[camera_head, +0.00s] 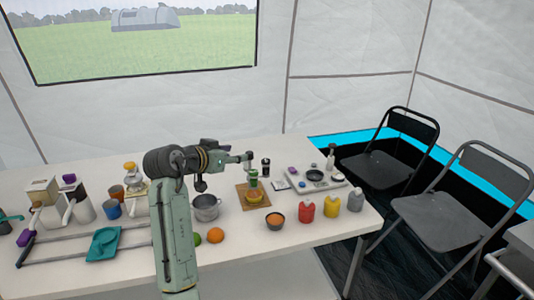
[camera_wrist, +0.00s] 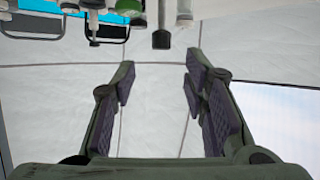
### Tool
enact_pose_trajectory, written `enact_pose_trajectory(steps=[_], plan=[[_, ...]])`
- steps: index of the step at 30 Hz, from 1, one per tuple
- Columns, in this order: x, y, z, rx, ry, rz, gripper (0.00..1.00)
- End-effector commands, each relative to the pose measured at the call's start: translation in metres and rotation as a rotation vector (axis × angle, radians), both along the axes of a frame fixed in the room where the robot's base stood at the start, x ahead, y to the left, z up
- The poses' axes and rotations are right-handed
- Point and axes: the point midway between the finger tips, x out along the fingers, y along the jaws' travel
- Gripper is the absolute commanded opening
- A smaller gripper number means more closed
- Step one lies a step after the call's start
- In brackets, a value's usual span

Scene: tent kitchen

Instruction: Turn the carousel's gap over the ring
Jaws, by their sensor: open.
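I cannot tell for certain which thing is the carousel or its gap. A dark round ring-like piece (camera_head: 315,175) sits on a pale tray (camera_head: 338,184) at the table's right; it may be the ring. My gripper (camera_head: 247,158) reaches out to the right over the table, above a brown board (camera_head: 241,196) with a yellow bowl (camera_head: 255,197) and an upright green piece (camera_head: 253,179). In the wrist view my gripper (camera_wrist: 160,88) is open, with nothing between its fingers. A dark cylinder (camera_wrist: 161,38) and a green round thing (camera_wrist: 128,8) show beyond it, at the top edge.
Cups and a teal piece (camera_head: 104,242) crowd the left. Folding chairs (camera_head: 440,215) stand right.

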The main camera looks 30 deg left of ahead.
Motion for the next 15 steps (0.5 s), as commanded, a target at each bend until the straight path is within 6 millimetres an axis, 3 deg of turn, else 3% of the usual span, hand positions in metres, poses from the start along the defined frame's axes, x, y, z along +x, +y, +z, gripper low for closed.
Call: enact_pose_trajectory(steps=[15], plan=[[0.081,0.005,-0.031,0.0,-0.001,0.001,0.41]])
